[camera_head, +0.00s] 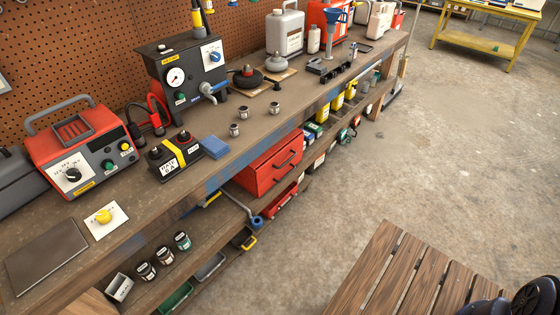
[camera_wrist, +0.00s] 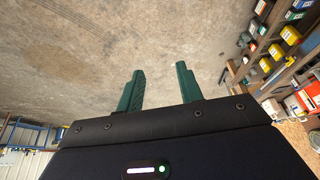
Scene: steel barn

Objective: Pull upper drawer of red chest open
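The red chest (camera_head: 262,168) stands on the shelf under the long workbench, near the middle of the camera_head view. Its front shows two drawers, one above the other, each with a dark handle; the upper drawer (camera_head: 288,158) looks shut. A red box-like thing at the right edge of the camera_wrist view (camera_wrist: 309,95) may be the same chest, but I cannot be sure. My gripper (camera_wrist: 160,80) shows its two green fingers spread wide apart with only bare floor behind them. It is open, empty and away from the chest. Its fingers are not in the camera_head view.
Jars and bins fill the lower shelf. A slatted wooden table (camera_head: 385,275) stands at front right. Concrete floor (camera_head: 430,150) between is clear.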

